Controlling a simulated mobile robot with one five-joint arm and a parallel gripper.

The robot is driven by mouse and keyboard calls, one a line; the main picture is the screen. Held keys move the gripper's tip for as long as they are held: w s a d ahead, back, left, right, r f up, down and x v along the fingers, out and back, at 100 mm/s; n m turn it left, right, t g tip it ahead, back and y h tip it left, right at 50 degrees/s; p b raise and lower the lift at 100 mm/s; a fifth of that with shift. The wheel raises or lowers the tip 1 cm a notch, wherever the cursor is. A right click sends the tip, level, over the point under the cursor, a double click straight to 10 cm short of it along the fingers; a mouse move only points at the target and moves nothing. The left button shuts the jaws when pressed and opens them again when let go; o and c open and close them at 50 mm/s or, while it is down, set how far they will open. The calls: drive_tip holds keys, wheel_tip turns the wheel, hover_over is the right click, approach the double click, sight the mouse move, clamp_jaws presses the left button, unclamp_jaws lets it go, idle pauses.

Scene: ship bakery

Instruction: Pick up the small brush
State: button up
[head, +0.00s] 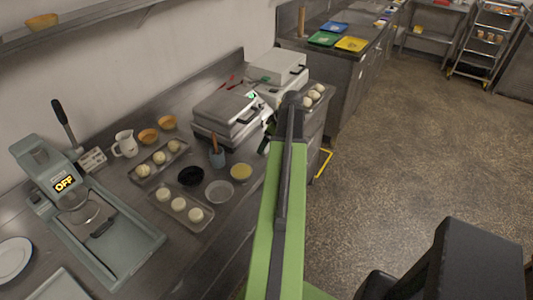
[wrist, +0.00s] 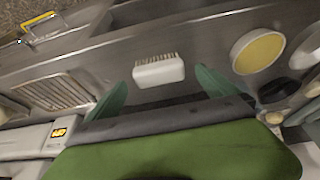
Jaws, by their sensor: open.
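A small brush (wrist: 158,72) with a white body and a row of dark bristles lies on the steel counter in the wrist view. My gripper (wrist: 160,95) is open and empty. Its two green fingers are spread wide, one to each side of the brush in the picture, and the brush appears beyond them, apart from both. In the head view my green arm reaches over the counter edge, and my gripper is mostly hidden behind it. I cannot make out the white brush there.
A bowl with yellow contents (wrist: 257,53) and a black bowl (wrist: 298,60) stand to the right of the brush. A slotted grate (wrist: 60,92) is to its left.

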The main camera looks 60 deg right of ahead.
drive_tip(key=b+x, duration=0.1)
drive_tip(key=x, duration=0.2)
drive_tip(key=shift+f+b, duration=0.2)
drive_tip(key=shift+b, duration=0.2)
drive_tip(key=shift+r, duration=0.2)
drive_tip(key=c, duration=1.5)
drive_tip(key=shift+o, duration=0.2)
drive_tip(key=shift+r+p, duration=0.5)
drive_tip(key=shift+p, duration=0.2)
wheel_tip(320, 180, up, 4)
drive_tip(key=p, duration=0.3)
drive_tip(key=shift+f+p, duration=0.1)
drive_tip(key=shift+p, duration=0.3)
drive_tip(key=s+a+r+p, duration=0.4)
drive_tip(key=s+r+p, duration=0.2)
drive_tip(key=s, duration=0.5)
drive_tip(key=shift+a, duration=0.15)
drive_tip(key=shift+r, duration=0.1)
